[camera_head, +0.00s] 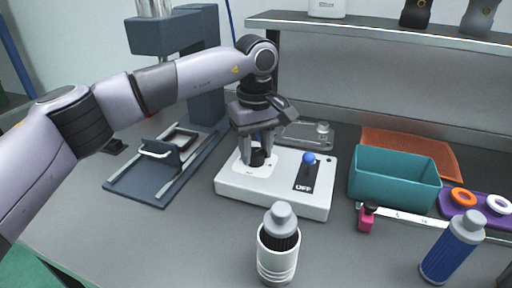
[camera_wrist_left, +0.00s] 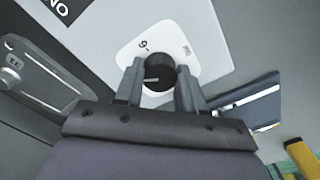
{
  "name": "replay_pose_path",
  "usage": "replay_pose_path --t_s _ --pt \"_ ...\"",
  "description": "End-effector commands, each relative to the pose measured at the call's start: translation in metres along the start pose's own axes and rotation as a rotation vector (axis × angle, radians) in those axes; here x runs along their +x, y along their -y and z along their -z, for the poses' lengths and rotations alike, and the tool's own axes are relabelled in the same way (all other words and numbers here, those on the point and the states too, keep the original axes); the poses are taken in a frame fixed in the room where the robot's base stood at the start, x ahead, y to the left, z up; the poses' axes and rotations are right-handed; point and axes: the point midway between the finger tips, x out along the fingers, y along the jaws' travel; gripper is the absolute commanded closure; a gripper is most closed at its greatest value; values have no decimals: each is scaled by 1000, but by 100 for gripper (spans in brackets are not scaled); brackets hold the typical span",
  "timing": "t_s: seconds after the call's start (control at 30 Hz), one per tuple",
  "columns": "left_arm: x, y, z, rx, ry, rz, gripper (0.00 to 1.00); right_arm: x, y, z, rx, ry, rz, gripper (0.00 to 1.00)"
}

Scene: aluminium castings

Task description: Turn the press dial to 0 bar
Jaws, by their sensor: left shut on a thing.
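The press dial is a black knob (camera_head: 257,157) on a white plate (camera_head: 262,171), on top of a white control box (camera_head: 300,200). My left gripper (camera_head: 257,145) reaches down onto the knob from above and is shut on it. In the left wrist view the knob (camera_wrist_left: 159,76) sits between the two fingers, with a light pointer line across it. A "6" mark and part of another marking show on the plate; the rest of the scale is hidden. A blue-tipped lever (camera_head: 309,159) on the box stands beside the word "OFF". My right gripper is not in view.
A dark blue press (camera_head: 205,110) with a slide base (camera_head: 150,190) stands left of the box. A white bottle (camera_head: 278,250) stands in front. A teal bin (camera_head: 395,180), a pink item (camera_head: 367,217) and a blue cylinder (camera_head: 450,248) are at the right.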

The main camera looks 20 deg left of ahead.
Motion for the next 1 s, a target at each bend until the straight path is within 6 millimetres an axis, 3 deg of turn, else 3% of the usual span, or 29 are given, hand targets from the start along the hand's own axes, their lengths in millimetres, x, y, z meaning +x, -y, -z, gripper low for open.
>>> replay_pose_path --t_s 0.37,1.0 --pt "-1 0 0 -208 0 2 91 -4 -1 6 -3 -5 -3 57" --pt "-1 -2 1 -812 0 0 91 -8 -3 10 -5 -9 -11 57"
